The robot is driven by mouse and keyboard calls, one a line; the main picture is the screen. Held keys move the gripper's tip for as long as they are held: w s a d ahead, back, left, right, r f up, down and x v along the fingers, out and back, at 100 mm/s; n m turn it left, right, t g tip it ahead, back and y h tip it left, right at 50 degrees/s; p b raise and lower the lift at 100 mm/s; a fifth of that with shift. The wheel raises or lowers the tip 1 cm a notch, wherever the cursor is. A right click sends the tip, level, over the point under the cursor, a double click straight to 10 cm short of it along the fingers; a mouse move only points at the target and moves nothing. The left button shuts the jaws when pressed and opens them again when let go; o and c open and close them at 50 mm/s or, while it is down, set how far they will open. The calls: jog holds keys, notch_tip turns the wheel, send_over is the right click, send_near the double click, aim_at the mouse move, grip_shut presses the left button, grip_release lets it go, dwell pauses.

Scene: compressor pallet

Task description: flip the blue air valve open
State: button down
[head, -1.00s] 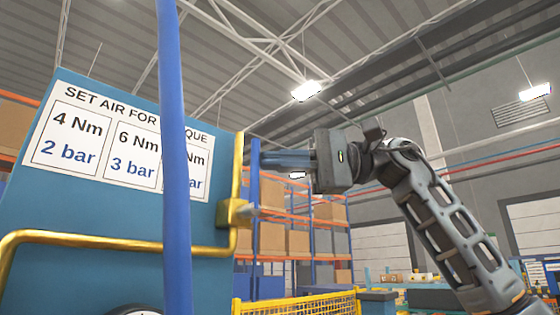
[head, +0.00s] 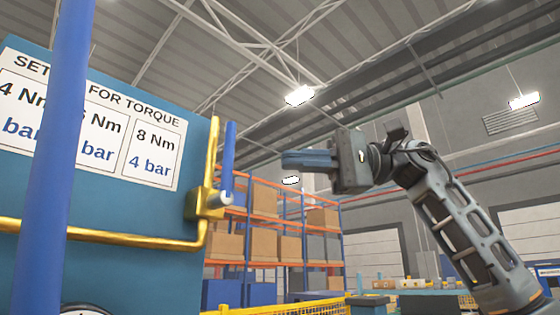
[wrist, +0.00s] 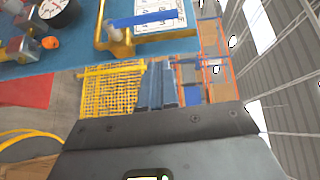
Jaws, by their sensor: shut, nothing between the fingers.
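The air valve (head: 205,203) is a brass body on the right edge of a blue panel. Its blue lever (head: 229,160) stands upright, alongside the vertical brass pipe. In the wrist view the blue lever (wrist: 150,18) and the brass valve body (wrist: 117,42) show near the top. My gripper (head: 284,160) is to the right of the lever, at about its height in the head view, with a visible gap. Its blue-grey fingers are together and empty. In the wrist view my gripper (wrist: 157,66) points up toward the valve, apart from it.
A thick blue upright pole (head: 62,150) crosses the panel (head: 150,235) in front. A torque sign (head: 150,150) is on the panel. A brass pipe (head: 110,235) runs left from the valve. A yellow mesh fence (wrist: 110,92) and shelving (head: 262,220) stand behind.

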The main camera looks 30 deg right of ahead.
jog(key=v, duration=0.5)
jog(key=shift+s+d, duration=0.2)
jog(key=shift+d, duration=0.2)
